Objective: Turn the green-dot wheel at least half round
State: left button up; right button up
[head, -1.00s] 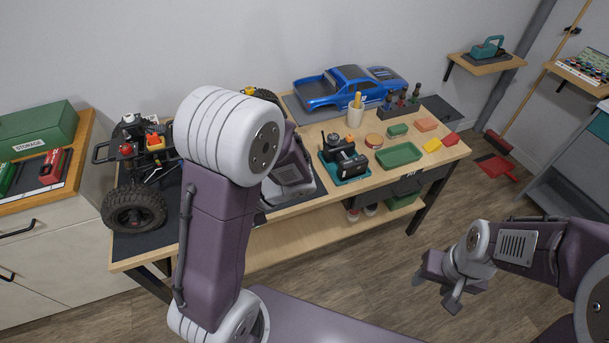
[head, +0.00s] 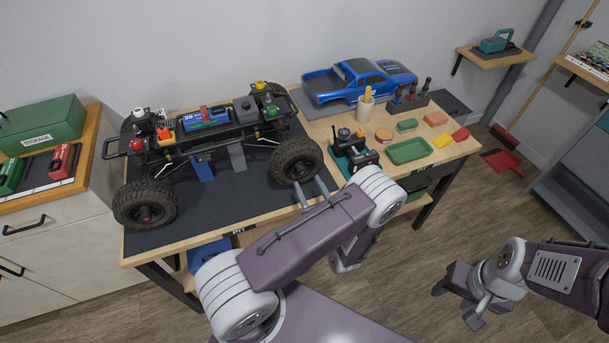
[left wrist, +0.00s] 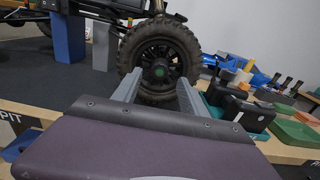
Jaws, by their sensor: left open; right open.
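The crawler chassis (head: 205,132) stands on blue and grey supports on a dark mat. Its front right wheel (head: 297,160) faces me, and the left wrist view shows a green dot (left wrist: 160,71) at the hub of this wheel (left wrist: 161,57). My left gripper (head: 312,190) is open just in front of the wheel's lower part. In the left wrist view its two fingers (left wrist: 155,92) point at the wheel, one towards each side of the tyre; I cannot tell whether they touch it. My right gripper (head: 457,300) is open and empty, low at the right, away from the bench.
A black tool on a teal base (head: 353,152) stands close right of the wheel. A green tray (head: 409,151), a cup (head: 364,108) and the blue truck body (head: 358,82) are further right and back. Another wheel (head: 145,203) is at the left.

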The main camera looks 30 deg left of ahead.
aim_at(302, 172)
pick_arm(q)
jog(key=x, duration=0.4)
jog(key=shift+w+a, duration=0.1)
jog(key=shift+w, duration=0.05)
grip_shut()
dwell(1.2)
